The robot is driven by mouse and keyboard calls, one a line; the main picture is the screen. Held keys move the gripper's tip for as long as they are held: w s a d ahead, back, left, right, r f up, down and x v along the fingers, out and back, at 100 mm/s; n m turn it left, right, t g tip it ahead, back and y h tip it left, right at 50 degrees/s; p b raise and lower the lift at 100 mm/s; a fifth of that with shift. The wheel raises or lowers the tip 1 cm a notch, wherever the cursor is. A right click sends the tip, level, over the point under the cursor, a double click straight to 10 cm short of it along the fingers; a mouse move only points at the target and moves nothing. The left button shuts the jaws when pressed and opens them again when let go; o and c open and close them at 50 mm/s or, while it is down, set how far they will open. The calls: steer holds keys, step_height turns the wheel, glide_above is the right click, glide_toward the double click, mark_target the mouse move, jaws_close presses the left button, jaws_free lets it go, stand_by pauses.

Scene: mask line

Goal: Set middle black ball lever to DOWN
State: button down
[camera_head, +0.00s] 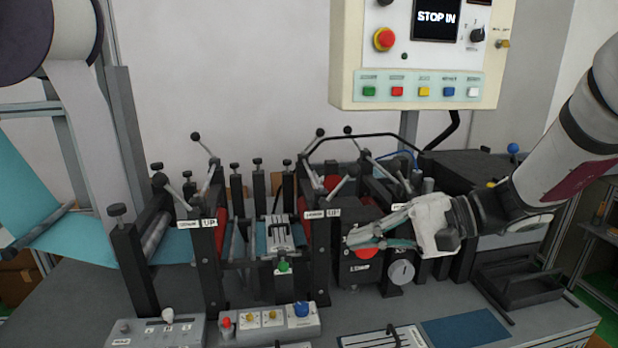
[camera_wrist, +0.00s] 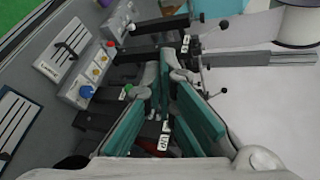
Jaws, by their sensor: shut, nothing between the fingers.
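Several black ball levers rise from the machine. The middle black ball lever (camera_head: 341,185) appears to be the one angled up to the right, above a white label reading UP (camera_head: 333,212). A similar lever (camera_head: 174,194) stands to its left above another UP label (camera_head: 209,222). My gripper (camera_head: 349,240) is shut and empty, reaching in from the right, its tips just right of and below the middle label. In the wrist view, the teal-padded fingers of my gripper (camera_wrist: 165,68) meet near the tips, and an UP label (camera_wrist: 163,143) shows between them. I cannot tell whether they touch the machine.
A control box (camera_head: 420,60) with a red button and screen hangs behind. A curved black bar (camera_head: 370,136) arches near the levers. A button panel (camera_head: 275,320) stands at the front. A black tray (camera_head: 518,288) lies at right. The front table surface is partly clear.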

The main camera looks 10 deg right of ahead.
steer(key=w+d+m+t+h, duration=0.1)
steer(key=w+d+m+t, duration=0.2)
steer(key=w+d+t, duration=0.45)
steer(key=w+d+m+t, duration=0.2)
steer(key=d+m+t, duration=0.2)
steer(key=d, duration=0.7)
steer(key=s+a+p+x, duration=0.1)
steer(key=a+p+x, duration=0.1)
steer(key=x, duration=1)
steer(key=shift+a+p, duration=0.25)
steer(key=shift+p, duration=0.15)
steer(key=shift+f, duration=0.1)
steer(key=shift+n, duration=0.3)
steer(key=shift+a+r+g, duration=0.2)
steer(key=shift+r+g, duration=0.15)
steer(key=shift+r, duration=0.05)
